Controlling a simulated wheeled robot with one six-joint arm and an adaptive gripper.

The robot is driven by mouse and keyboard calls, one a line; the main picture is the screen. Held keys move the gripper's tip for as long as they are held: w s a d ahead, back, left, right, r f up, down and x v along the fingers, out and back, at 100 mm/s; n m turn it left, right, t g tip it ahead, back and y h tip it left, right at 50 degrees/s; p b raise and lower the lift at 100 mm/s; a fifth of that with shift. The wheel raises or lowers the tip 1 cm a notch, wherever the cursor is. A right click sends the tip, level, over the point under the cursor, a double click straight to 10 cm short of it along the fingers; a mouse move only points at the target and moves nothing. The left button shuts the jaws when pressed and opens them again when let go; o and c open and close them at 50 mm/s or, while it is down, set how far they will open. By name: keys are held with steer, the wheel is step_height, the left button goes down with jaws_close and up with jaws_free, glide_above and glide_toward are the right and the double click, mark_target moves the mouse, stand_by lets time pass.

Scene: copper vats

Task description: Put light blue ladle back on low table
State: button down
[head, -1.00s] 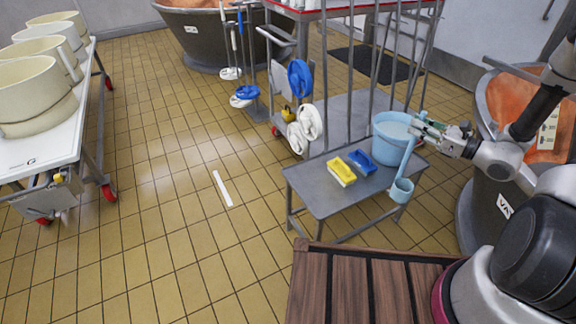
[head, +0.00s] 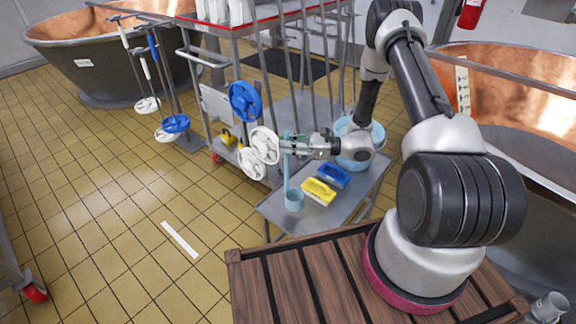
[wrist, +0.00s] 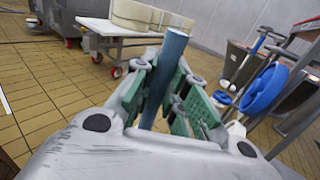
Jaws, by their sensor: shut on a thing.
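The light blue ladle (head: 293,199) hangs upright from my gripper (head: 287,145) in the head view, its cup low and its handle up between the fingers. My gripper is shut on the handle, which also shows in the wrist view (wrist: 168,65) between the green finger pads. The cup appears over the left part of the low grey table (head: 278,207); I cannot tell whether it touches the top. A yellow brush (head: 318,191) and a blue brush (head: 333,176) lie on the table, right of the cup.
A light blue bucket (head: 355,150) stands at the table's back right, partly behind my arm. A rack with white and blue round tools (head: 245,101) stands close behind and left of my gripper. Copper vats (head: 95,60) are farther off.

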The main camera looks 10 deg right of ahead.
steer(key=shift+f, duration=2.3)
steer(key=c, duration=1.4)
jaws_free()
steer(key=shift+f, duration=0.1)
steer(key=shift+c, duration=0.2)
